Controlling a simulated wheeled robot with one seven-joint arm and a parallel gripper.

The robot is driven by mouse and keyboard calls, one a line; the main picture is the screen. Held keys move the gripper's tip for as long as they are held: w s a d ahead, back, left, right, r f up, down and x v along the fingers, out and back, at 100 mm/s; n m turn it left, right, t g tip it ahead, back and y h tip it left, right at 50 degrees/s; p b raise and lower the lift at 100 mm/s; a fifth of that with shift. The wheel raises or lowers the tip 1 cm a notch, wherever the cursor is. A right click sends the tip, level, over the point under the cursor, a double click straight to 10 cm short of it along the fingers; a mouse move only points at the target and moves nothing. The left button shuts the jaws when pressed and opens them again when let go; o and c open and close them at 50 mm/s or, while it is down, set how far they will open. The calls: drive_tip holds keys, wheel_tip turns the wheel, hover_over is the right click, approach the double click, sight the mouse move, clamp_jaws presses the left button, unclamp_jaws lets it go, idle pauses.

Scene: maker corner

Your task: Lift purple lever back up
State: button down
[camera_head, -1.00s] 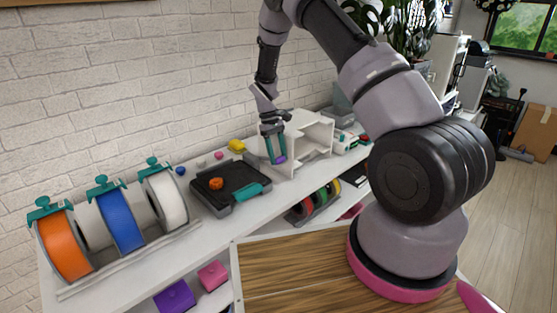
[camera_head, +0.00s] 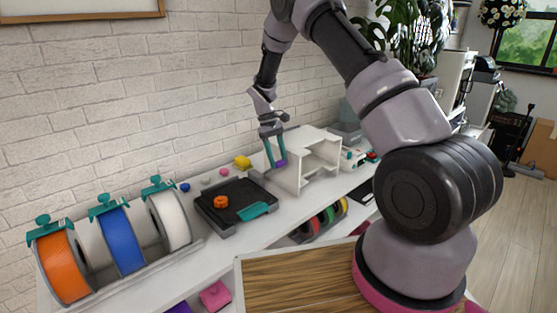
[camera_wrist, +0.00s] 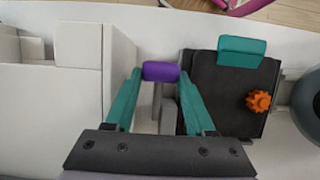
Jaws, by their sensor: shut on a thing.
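The purple lever (camera_wrist: 160,71) lies between the tips of my gripper's teal fingers (camera_wrist: 158,90) in the wrist view. Its purple end also shows small at the fingertips (camera_head: 281,163) in the head view. My gripper (camera_head: 275,153) is shut on the lever, pointing down beside the white box-like housing (camera_head: 300,172). In the wrist view the housing (camera_wrist: 55,110) stands left of the fingers. A grey piece (camera_wrist: 168,115) shows between the fingers below the lever; how it joins the lever is unclear.
A black tray-like plate (camera_head: 232,195) with a teal handle (camera_head: 257,210) and an orange knob-like part (camera_head: 221,202) lies left of my gripper. Orange (camera_head: 62,268), blue (camera_head: 122,240) and white (camera_head: 172,220) spools stand further left. A brick wall (camera_head: 120,100) is behind the shelf.

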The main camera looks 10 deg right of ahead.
drive_tip(key=shift+w+a+r, duration=0.1)
drive_tip(key=shift+w+a, duration=0.1)
drive_tip(key=shift+w, duration=0.1)
drive_tip(key=c, duration=0.5)
unclamp_jaws()
drive_tip(key=v, duration=1)
drive_tip(key=shift+a+r, duration=0.1)
drive_tip(key=shift+r, duration=0.2)
